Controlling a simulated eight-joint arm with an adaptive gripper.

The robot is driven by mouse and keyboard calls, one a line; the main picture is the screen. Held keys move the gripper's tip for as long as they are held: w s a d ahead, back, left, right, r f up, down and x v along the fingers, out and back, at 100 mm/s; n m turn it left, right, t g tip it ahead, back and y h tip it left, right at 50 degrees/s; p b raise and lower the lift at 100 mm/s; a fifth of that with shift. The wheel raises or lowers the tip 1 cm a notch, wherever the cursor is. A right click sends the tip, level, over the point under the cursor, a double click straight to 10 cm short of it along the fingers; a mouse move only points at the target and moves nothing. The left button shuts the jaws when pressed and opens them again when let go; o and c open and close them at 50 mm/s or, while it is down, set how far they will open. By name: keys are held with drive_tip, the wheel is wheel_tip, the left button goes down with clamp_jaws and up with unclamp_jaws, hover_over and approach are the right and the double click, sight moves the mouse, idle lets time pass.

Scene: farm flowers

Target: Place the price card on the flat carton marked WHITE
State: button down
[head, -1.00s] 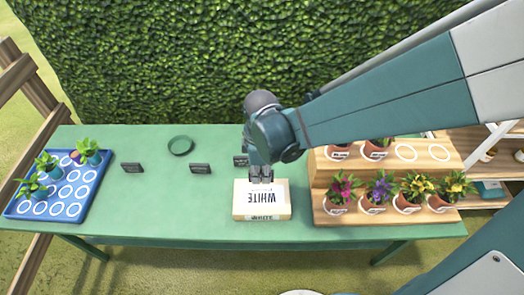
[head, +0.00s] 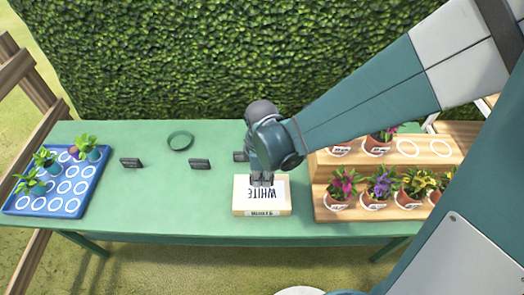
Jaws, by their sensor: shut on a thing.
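The flat carton (head: 240,198) marked WHITE lies on the green table, left of the wooden stand. My gripper (head: 261,182) points down over the carton's back part. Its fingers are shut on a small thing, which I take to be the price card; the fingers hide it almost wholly. I cannot tell whether it touches the carton. Small dark cards stand on the table: one at the left (head: 130,163), one in the middle (head: 200,164), and one partly hidden behind my gripper (head: 239,156).
A blue tray (head: 92,182) with several potted plants is at the left end. A green ring-like dish (head: 180,141) lies behind the cards. The stepped wooden stand (head: 330,170) with potted flowers is close to the carton's right.

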sight(262, 191)
drive_tip(key=shift+f, duration=0.35)
drive_tip(key=shift+f+b, duration=0.5)
drive_tip(key=shift+f, duration=1.55)
drive_tip(key=shift+f, duration=0.15)
drive_tip(key=c, duration=2.5)
unclamp_jaws()
drive_tip(key=shift+r+p, duration=1.3)
drive_tip(key=shift+r, duration=4.85)
